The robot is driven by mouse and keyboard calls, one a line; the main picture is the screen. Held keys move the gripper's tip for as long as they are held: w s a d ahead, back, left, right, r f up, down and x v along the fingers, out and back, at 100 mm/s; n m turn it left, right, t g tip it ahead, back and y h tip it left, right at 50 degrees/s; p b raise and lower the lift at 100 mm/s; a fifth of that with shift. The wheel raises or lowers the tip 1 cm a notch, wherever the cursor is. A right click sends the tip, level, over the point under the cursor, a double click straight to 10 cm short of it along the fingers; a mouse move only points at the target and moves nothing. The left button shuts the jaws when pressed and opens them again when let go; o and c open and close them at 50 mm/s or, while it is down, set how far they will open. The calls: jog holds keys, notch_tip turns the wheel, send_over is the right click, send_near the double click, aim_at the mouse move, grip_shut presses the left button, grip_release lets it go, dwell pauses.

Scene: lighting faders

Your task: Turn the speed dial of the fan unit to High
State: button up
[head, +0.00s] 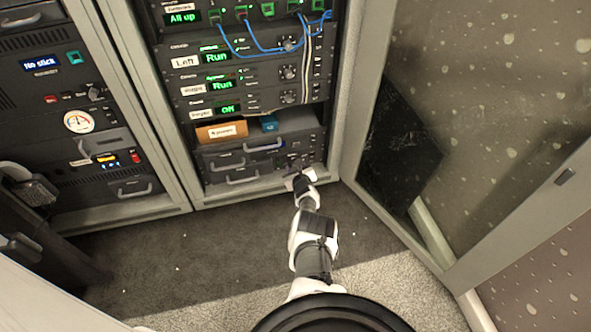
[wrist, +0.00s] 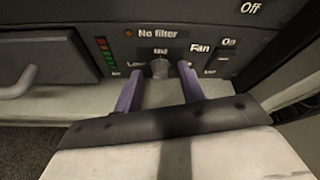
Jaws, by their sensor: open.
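The fan unit (wrist: 100,22) fills the wrist view as a dark panel with a "Fan" label. Its speed dial (wrist: 160,68) is a small grey knob under a "Mid" mark, with a partly covered "Low" mark to its left. The mark to its right is mostly covered by a finger. My gripper (wrist: 159,74) is open, with one purple finger on each side of the dial; I cannot tell whether they touch it. The dial's exact pointing is unclear. In the head view my gripper (head: 299,179) is at the lower right of the rack, and the dial cannot be made out.
A rocker switch (wrist: 228,56) marked "On" sits right of the dial. A column of coloured lights (wrist: 107,55) and a drawer handle (wrist: 18,82) are to the left. An open cabinet door (head: 400,130) stands on the right. Blue cables (head: 250,50) hang higher up the rack.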

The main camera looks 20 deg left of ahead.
jog(key=shift+c, duration=0.2)
grip_shut()
jog(key=m+y+b, duration=0.1)
jog(key=m, duration=0.1)
jog(key=m+g+y+b, duration=0.1)
jog(key=m, duration=0.1)
jog(key=shift+w+d+f+y+b, duration=0.2)
jog(key=shift+d+y+b, duration=0.1)
jog(key=shift+d+b, duration=0.1)
jog(key=m+g+y+b, duration=0.1)
jog(key=m+b, duration=0.2)
jog(key=shift+w+y, duration=0.1)
jog(key=shift+y, duration=0.3)
jog(key=shift+m, duration=0.3)
